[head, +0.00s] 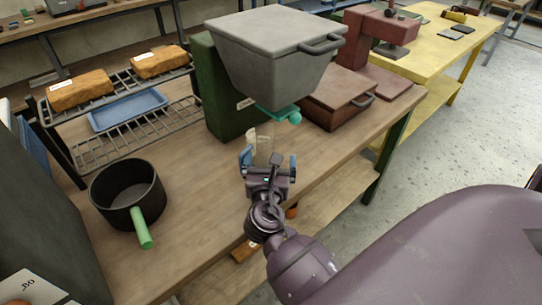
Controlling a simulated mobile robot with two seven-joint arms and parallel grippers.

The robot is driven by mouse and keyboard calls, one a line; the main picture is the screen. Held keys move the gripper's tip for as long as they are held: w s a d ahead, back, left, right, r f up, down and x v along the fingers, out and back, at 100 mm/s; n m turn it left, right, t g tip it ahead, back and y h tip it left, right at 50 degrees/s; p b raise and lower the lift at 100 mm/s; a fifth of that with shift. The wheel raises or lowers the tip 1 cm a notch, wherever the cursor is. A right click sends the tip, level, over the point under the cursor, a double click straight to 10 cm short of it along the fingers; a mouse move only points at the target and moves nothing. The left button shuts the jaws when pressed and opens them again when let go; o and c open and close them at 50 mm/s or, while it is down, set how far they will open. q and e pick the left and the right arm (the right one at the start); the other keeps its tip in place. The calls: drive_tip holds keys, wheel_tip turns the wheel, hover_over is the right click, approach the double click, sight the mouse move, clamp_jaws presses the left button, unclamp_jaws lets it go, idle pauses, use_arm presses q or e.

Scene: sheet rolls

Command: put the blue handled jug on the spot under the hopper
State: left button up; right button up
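A clear, pale jug (263,143) stands upright on the wooden bench, below the teal valve of the grey hopper (270,55). My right gripper (268,161) is at the near side of the jug, its two blue fingers spread wide apart, one on each side. The gripper hides the lower part of the jug. I cannot make out the jug's handle clearly against the blue fingers. The marked spot under the hopper is not visible. My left gripper is not in view.
A black pot (127,190) with a green handle stands on the bench at left. A wire rack (140,120) holds two loaves and a blue tray (128,108). A reddish-brown lidded box (338,97) is right of the hopper. The bench front (205,235) is clear.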

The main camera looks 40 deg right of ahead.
idle(0.4)
drive_tip(key=v, duration=0.9)
drive_tip(key=shift+s+a, duration=0.2)
drive_tip(key=shift+s, duration=0.05)
drive_tip(key=shift+s+a, duration=0.4)
drive_tip(key=shift+s, duration=0.05)
drive_tip(key=s+d+f+m+g+y, duration=0.3)
drive_tip(key=s+d+f+m+g, duration=0.4)
drive_tip(key=s+m, duration=0.5)
drive_tip(key=s+a+f+m+g+y, duration=0.25)
drive_tip(key=s+m+g+y, duration=0.4)
drive_tip(key=s+m, duration=0.65)
drive_tip(key=w+f+m+t+y+p, duration=0.1)
drive_tip(key=w+f+t, duration=0.4)
drive_tip(key=w+t, duration=0.6)
drive_tip(key=shift+w+a+m+y+p, duration=0.15)
drive_tip(key=shift+w+m+y+p, duration=0.15)
drive_tip(key=shift+w+y+p, duration=0.55)
